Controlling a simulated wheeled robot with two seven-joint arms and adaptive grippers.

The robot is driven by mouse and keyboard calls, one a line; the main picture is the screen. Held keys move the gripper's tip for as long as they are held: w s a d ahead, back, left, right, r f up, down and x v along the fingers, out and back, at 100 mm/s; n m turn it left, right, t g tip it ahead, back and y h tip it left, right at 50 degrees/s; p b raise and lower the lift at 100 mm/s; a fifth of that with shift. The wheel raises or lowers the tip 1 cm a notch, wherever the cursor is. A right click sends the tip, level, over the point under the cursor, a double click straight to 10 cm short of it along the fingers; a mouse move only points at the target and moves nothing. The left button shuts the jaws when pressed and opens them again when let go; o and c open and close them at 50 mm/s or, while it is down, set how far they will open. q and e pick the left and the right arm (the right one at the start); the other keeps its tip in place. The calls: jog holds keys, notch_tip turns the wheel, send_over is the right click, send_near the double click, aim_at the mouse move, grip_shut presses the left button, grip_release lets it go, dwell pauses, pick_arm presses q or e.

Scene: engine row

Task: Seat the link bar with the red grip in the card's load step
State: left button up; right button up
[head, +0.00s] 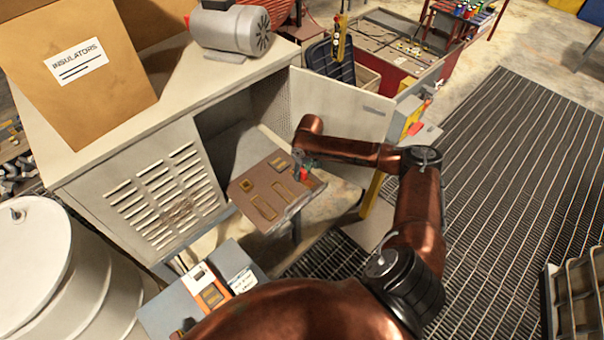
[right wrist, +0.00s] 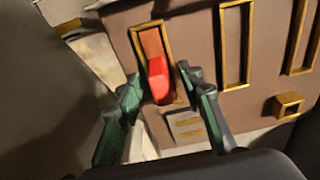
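The link bar's red grip (right wrist: 157,82) stands out at the lower end of a gold-rimmed slot (right wrist: 150,38) in the right wrist view. In the head view the red grip (head: 304,175) shows small at the brown board's right side. My right gripper (right wrist: 160,90) has its green fingers apart, one on each side of the grip, with a gap visible. It also shows at the board in the head view (head: 301,163). A white printed card (head: 242,281) lies on the grey-blue box at the bottom; its writing is too small to read. My left gripper is not in view.
The brown board (head: 245,188) juts from the open cabinet (head: 210,95) and has several other gold-rimmed slots. The cabinet door (head: 345,105) stands open behind my right arm. A white drum (head: 35,250) stands at left.

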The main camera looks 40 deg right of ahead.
jog(key=shift+f, duration=0.1)
jog(key=shift+c, duration=0.2)
jog(key=c, duration=0.6)
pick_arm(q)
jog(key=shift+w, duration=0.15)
pick_arm(e)
grip_shut()
